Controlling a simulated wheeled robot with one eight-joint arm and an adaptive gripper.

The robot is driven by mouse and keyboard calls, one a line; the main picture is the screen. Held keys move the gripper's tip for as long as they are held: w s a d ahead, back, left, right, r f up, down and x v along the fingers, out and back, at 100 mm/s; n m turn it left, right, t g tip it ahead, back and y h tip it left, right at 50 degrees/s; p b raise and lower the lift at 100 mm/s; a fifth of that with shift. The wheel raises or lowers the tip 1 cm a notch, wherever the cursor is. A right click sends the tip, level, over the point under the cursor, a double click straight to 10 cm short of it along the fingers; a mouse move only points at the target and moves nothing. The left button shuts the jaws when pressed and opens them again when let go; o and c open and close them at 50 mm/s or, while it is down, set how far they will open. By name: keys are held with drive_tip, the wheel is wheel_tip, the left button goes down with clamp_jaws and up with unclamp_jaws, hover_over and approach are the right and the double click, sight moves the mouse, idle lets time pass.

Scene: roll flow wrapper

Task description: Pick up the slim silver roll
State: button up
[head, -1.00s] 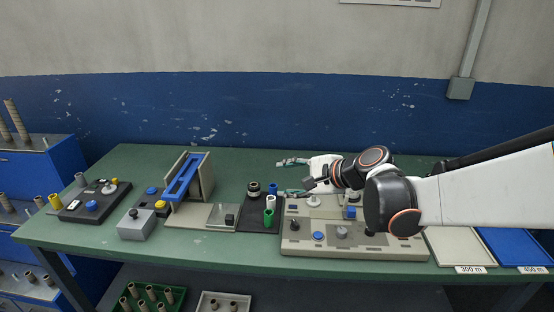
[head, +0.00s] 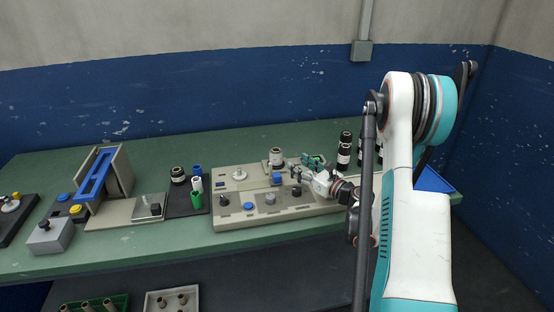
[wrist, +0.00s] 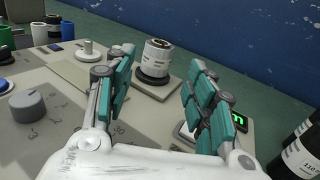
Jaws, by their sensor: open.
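A short pale silver-white roll with a printed label and a dark core stands upright on a round black base on the grey machine panel; it shows in the head view (head: 276,156) and the wrist view (wrist: 157,58). I cannot tell for sure that it is the slim silver roll. My gripper (head: 304,168) is open and empty, low over the right part of the panel. In the wrist view its teal fingers (wrist: 160,85) are spread, with the roll ahead between and beyond their tips, not touched.
The grey panel (head: 225,214) carries knobs and a blue button. Black labelled rolls (head: 344,150) stand right of it. White (head: 197,184), green (head: 196,200) and blue rolls stand on a dark mat to the left. A blue-topped device (head: 96,176) stands farther left.

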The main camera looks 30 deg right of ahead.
sight(280, 153)
drive_tip(key=shift+d+f, duration=0.1)
drive_tip(key=shift+d, duration=0.1)
drive_tip(key=shift+w+p, duration=0.25)
drive_tip(key=shift+p, duration=0.2)
drive_tip(key=x, duration=0.6)
drive_tip(key=shift+w+a+f+p, duration=0.15)
drive_tip(key=shift+w+p, duration=0.15)
drive_tip(key=shift+r+b+x, duration=0.15)
drive_tip(key=shift+b+x, duration=0.5)
drive_tip(key=shift+x, duration=0.95)
drive_tip(key=shift+r+b+x, duration=0.1)
drive_tip(key=shift+b+x, duration=0.5)
drive_tip(key=shift+x, duration=1)
drive_tip(key=shift+a, duration=0.1)
drive_tip(key=shift+c, duration=0.6)
drive_tip(key=c, duration=0.8)
